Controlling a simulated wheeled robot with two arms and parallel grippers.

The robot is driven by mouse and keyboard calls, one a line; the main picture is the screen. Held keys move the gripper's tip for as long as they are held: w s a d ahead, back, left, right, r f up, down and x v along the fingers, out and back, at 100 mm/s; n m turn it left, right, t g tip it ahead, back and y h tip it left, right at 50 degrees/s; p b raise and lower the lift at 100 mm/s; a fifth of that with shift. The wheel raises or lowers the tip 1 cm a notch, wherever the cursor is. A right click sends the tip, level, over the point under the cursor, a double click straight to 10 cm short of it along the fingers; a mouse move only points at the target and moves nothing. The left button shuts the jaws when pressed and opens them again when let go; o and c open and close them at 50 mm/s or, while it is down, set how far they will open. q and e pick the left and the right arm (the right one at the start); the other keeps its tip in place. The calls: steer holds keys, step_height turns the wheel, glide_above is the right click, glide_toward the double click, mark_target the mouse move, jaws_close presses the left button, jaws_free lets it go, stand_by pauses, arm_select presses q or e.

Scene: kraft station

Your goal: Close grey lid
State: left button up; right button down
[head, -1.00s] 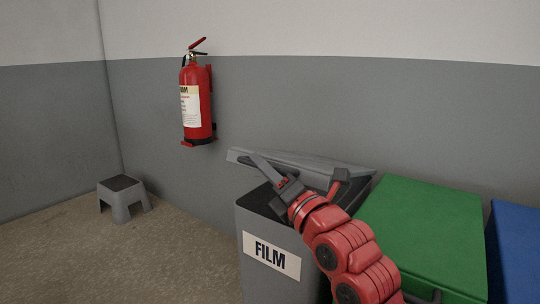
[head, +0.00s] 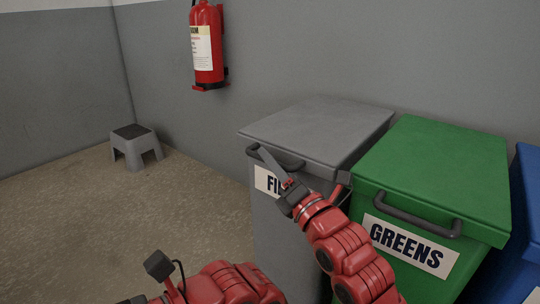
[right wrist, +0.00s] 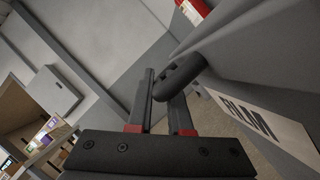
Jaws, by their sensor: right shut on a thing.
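The grey lid (head: 325,128) lies flat across the top of the grey bin (head: 275,235), which has a label that reads FILM in the right wrist view (right wrist: 258,122). A dark handle (head: 285,161) runs along the lid's front edge. My right gripper (head: 262,157) is at the left end of this handle and is shut on it. In the right wrist view the handle (right wrist: 182,76) sits at my right fingertips (right wrist: 163,85). My left gripper (head: 160,267) is low in the head view, apart from the bin; its fingers do not show clearly.
A green bin (head: 440,165) labelled GREENS stands close on the right, with a blue bin (head: 528,180) beyond it. A grey step stool (head: 137,147) stands on the floor at the left. A fire extinguisher (head: 207,45) hangs on the wall. The floor between is clear.

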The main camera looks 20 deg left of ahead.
steer(key=shift+w+d+f, duration=0.1)
steer(key=shift+w+f, duration=0.05)
steer(key=shift+f, duration=0.35)
steer(key=c, duration=1.1)
jaws_free()
steer(key=shift+r, duration=0.15)
